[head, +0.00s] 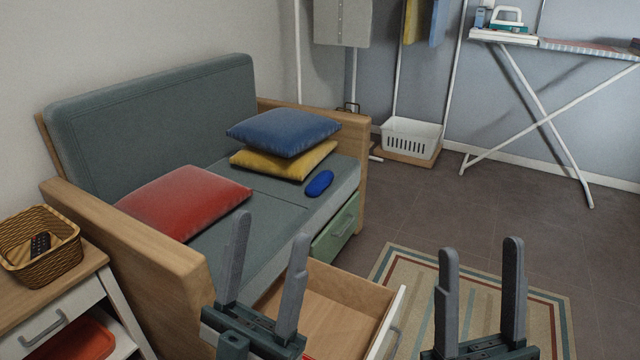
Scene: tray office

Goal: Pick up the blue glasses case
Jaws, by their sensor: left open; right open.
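The blue glasses case (319,184) is a small rounded oblong lying on the front part of the grey sofa seat (268,204), just right of the yellow cushion. My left gripper (270,228) is open and empty, in front of the sofa and over the open drawer, nearer to me than the case. My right gripper (481,246) is open and empty, to the right over the striped rug. Neither gripper touches the case. Nothing covers the case.
A blue cushion (283,132) lies on a yellow cushion (284,162); a red cushion (184,201) lies left. An open wooden drawer (340,300) and a green-fronted drawer (336,235) are below the seat. A wicker basket (40,245) stands on the side table.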

